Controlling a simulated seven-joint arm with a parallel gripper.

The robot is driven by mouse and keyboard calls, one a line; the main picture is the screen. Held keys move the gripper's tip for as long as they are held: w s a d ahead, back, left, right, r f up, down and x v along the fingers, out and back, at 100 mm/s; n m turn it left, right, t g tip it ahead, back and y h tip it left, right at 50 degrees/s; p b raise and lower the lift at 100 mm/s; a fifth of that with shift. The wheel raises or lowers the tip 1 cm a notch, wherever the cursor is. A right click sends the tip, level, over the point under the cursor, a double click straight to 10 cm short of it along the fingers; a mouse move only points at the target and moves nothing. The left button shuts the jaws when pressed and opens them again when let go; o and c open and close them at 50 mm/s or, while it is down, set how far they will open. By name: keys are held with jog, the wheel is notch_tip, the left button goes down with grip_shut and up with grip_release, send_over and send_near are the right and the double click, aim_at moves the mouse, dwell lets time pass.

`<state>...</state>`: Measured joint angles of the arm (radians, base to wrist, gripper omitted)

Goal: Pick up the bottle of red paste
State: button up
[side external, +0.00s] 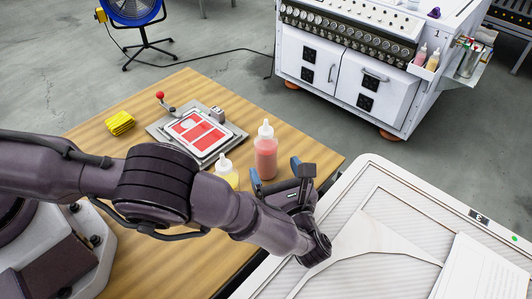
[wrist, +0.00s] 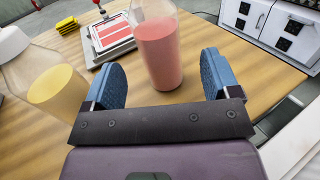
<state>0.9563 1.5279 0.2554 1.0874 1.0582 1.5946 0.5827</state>
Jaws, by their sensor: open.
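The bottle of red paste (side external: 265,152) stands upright on the wooden table, a clear squeeze bottle with a white nozzle in the side view. In the wrist view the red paste bottle (wrist: 160,50) stands ahead of my gripper, between the lines of its two fingers, with its top cut off by the frame. My gripper (side external: 276,178) is open and empty, with its blue-padded fingers apart; it also shows in the wrist view (wrist: 162,80). I cannot tell whether the fingertips reach alongside the bottle.
A yellow paste bottle (side external: 227,172) stands close on the left, partly behind my arm; it is just outside the left finger in the wrist view (wrist: 52,88). A screen-print plate with red patches (side external: 200,132) and a yellow cloth (side external: 120,123) lie farther back. A white panelled machine (side external: 400,215) borders the table's right.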

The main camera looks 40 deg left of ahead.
aim_at(270, 161)
jog(key=x, duration=0.5)
jog(key=shift+w+a+r, duration=0.1)
jog(key=shift+w+a, duration=0.05)
jog(key=shift+a, duration=0.2)
jog(key=c, duration=0.8)
